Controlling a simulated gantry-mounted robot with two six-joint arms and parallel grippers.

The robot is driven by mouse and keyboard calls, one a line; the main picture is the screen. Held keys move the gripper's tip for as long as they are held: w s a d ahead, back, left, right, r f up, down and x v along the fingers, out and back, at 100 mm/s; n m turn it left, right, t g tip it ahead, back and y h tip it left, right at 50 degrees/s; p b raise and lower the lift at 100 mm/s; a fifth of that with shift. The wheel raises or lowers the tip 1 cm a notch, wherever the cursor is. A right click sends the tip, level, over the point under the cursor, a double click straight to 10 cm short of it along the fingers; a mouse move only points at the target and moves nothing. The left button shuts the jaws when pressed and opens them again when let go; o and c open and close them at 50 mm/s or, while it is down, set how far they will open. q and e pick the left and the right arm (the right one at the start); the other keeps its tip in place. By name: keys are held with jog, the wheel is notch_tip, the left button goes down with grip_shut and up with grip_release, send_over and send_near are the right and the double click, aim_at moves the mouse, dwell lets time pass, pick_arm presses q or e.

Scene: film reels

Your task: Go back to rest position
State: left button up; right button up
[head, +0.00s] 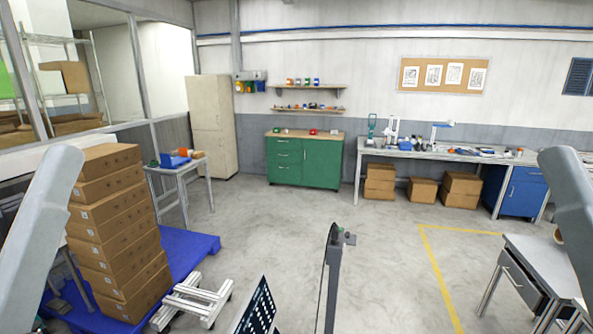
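Only the head view is given. A grey link of my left arm comes in at the left edge and a grey link of my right arm at the right edge. Both hang down past the picture's borders. Neither gripper shows, so their state and anything in them are hidden. No film reel can be made out clearly. A grey upright post (333,280) with a dark thin edge beside it stands at the bottom middle.
Stacked cardboard boxes (118,225) stand on a blue pallet (195,247) at left. A grey desk (545,262) is at right. A green cabinet (285,160) and a workbench (440,151) line the back wall.

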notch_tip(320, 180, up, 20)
jog(key=p, duration=1.6)
